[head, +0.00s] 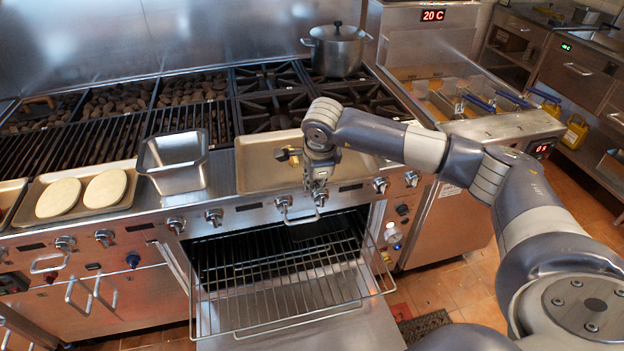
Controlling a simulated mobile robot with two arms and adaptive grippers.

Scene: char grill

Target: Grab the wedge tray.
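A shallow metal tray (255,178) lies on the front ledge of the grill, left of and behind my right gripper. I take it to be the wedge tray, but cannot be sure. A small yellowish and dark piece shows on it beside my gripper, and my arm hides part of the tray. My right gripper (317,192) points down at the ledge's front edge, above the open oven. Its fingertips are small against the metal front, and their opening is unclear. I see nothing clearly held in it. My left gripper is out of view.
A deep square metal pan (174,166) stands left of the tray. A tray (125,197) with two flat round pieces is farther left. An oven rack (285,285) sticks out below. A pot (337,50) stands on the back burners. Fryer baskets (450,100) are at right.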

